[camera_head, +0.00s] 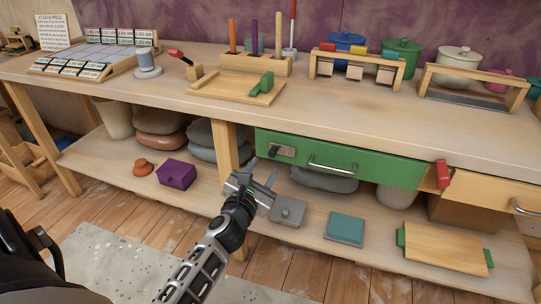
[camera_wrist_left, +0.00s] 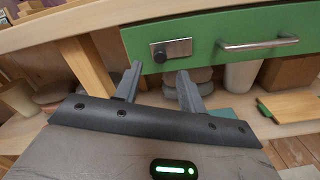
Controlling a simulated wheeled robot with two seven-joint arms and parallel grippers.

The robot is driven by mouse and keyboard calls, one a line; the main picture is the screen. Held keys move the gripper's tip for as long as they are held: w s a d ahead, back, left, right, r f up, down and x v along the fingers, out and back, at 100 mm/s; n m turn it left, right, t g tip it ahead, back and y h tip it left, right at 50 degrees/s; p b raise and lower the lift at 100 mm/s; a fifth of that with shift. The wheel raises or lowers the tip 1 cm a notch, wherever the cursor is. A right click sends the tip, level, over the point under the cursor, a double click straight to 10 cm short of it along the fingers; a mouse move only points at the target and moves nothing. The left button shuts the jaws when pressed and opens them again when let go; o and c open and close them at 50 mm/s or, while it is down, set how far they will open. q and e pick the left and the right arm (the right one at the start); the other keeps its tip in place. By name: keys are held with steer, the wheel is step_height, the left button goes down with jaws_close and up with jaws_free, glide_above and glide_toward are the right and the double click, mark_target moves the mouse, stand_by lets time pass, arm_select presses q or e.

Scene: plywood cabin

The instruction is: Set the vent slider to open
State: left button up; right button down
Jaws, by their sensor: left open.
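A small metal plate with a dark knob (camera_head: 282,151) sits at the left end of the green drawer front (camera_head: 345,160). It is the most slider-like fitting in view, but I cannot tell for sure that it is the vent slider, and I can read no open or closed mark. In the left wrist view the plate (camera_wrist_left: 171,49) shows its knob at its left end. My left gripper (camera_head: 262,172) is open and empty, below and in front of the plate. Its fingers (camera_wrist_left: 160,72) point up toward the plate and appear apart from it. My right gripper is not in view.
A metal bar handle (camera_head: 331,166) sticks out right of the plate. A table leg (camera_head: 226,148) stands left of it. The lower shelf holds a purple box (camera_head: 177,174), a grey box (camera_head: 288,212) and a teal box (camera_head: 345,229). A red block (camera_head: 442,174) hangs at the drawer's right.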

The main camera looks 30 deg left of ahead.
mark_target(271, 155)
arm_select(q)
steer(key=x, duration=0.6)
steer(key=shift+w+b, duration=0.2)
steer(key=shift+b, duration=0.1)
